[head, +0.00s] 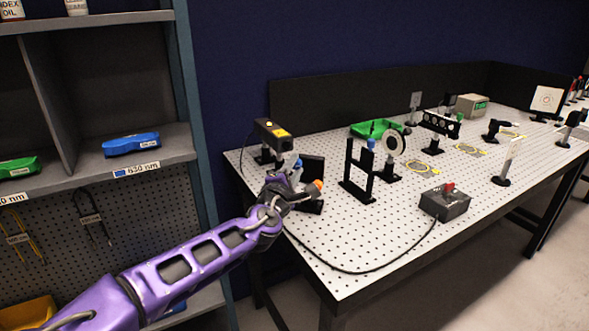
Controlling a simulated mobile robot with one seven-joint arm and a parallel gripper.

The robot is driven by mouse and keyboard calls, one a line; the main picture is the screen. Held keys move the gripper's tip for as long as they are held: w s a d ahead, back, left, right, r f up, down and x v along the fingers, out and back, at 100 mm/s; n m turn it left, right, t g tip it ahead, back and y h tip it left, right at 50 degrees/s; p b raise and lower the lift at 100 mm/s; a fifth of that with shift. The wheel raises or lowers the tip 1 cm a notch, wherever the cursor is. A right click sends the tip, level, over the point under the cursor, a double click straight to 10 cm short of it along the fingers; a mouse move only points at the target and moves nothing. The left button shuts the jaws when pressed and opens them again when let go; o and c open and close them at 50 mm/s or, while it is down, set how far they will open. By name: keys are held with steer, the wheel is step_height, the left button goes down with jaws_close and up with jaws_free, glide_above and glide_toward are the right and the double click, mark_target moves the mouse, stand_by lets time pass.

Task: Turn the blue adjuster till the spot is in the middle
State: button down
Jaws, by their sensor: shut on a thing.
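My gripper (302,186) is at the near left edge of the perforated table, in front of a black mount (313,167). It appears shut on a blue adjuster (298,163) on this mount, though the contact is small and partly hidden by the fingers. An orange knob-like part (318,185) shows beside the fingertips. A white screen (547,98) stands upright at the far right with a ring mark on it. The spot's exact place on it is too small to tell.
Shelves (160,150) stand at left.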

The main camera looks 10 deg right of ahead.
steer(key=shift+m, duration=0.3)
steer(key=c, duration=0.6)
jaws_free()
